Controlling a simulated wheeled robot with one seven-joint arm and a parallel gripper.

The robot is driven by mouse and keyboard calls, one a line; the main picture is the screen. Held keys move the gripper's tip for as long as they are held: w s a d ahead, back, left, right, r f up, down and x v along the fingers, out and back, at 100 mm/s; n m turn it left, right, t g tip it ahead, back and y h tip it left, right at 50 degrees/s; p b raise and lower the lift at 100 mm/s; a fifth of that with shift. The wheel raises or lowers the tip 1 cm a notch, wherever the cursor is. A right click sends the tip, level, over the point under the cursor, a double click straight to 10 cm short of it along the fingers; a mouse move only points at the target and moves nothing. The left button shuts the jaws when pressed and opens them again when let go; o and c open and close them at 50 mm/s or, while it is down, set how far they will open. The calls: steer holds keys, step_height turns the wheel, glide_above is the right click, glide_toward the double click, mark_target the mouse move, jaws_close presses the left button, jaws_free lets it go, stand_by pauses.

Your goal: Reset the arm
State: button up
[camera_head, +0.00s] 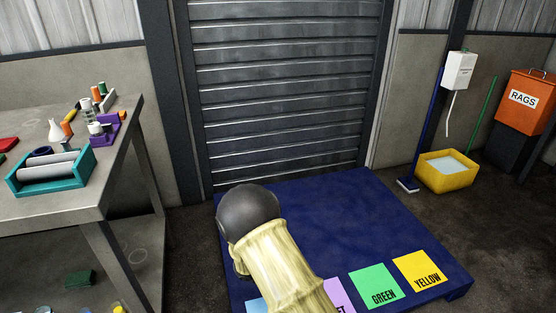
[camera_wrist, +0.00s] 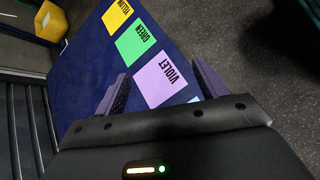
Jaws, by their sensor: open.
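My arm reaches forward over the dark blue platform (camera_head: 350,215) in the head view, its yellowish sleeve and dark round joint covering part of the surface. My gripper (camera_wrist: 160,88) shows in the wrist view with its two dark fingers spread apart and nothing between them. The violet card (camera_wrist: 166,78) lies beyond and between the fingers, apart from them. The gripper's fingers are not visible in the head view.
On the platform lie a green card (camera_head: 376,285) and a yellow card (camera_head: 418,274); a light blue one (camera_head: 257,306) is partly hidden by my arm. A workbench (camera_head: 60,207) with small items stands left. A yellow bucket (camera_head: 447,176) and an orange RAGS bin (camera_head: 524,101) stand right. A shutter closes the back.

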steer(key=s+d+r+m+t+y+p, duration=0.1)
steer(key=s+d+r+m+y+p, duration=0.25)
steer(key=r, duration=0.55)
steer(key=s+d+r+m+y+p, duration=0.1)
steer(key=s+r+m+y+p, duration=0.15)
steer(key=s+r+m, duration=0.4)
steer(key=s+d+r+m+t+y+p, duration=0.1)
steer(key=s+d+r+m+y+p, duration=0.25)
steer(key=r, duration=0.85)
step_height(320, 180, up, 38)
steer(key=w+a+m+p, duration=0.1)
steer(key=p, duration=3.5)
steer(key=shift+f+m+p, duration=0.15)
steer(key=shift+m+p, duration=0.2)
steer(key=shift+p, duration=0.05)
steer(key=shift+y, duration=0.25)
steer(key=shift+s+d, duration=0.1)
